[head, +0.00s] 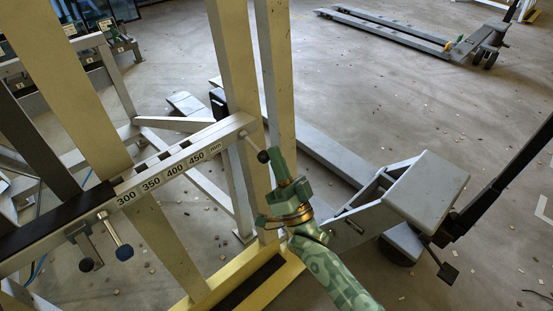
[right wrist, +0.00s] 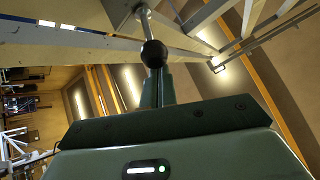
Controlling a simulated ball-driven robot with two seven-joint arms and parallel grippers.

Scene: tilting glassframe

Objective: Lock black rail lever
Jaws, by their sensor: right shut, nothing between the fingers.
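A lever with a metal shaft and black ball knob (head: 262,156) hangs from the right end of the measuring rail (head: 175,165), slanting down to the right. My right gripper (head: 276,154), green, is shut and empty just right of this knob. In the right wrist view the knob (right wrist: 153,53) is in front of the closed fingers (right wrist: 160,88), its shaft running upward. I cannot tell whether the fingers touch it. Two more knobs, one black (head: 87,264) and one dark (head: 124,252), hang on shafts below the rail's left part. My left gripper is not in view.
Cream uprights (head: 237,60) stand close behind and left of the right gripper. A yellow base beam (head: 235,275) lies below. A grey pallet truck (head: 425,185) stands to the right, another pallet truck (head: 385,32) at the back. Open floor lies between them.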

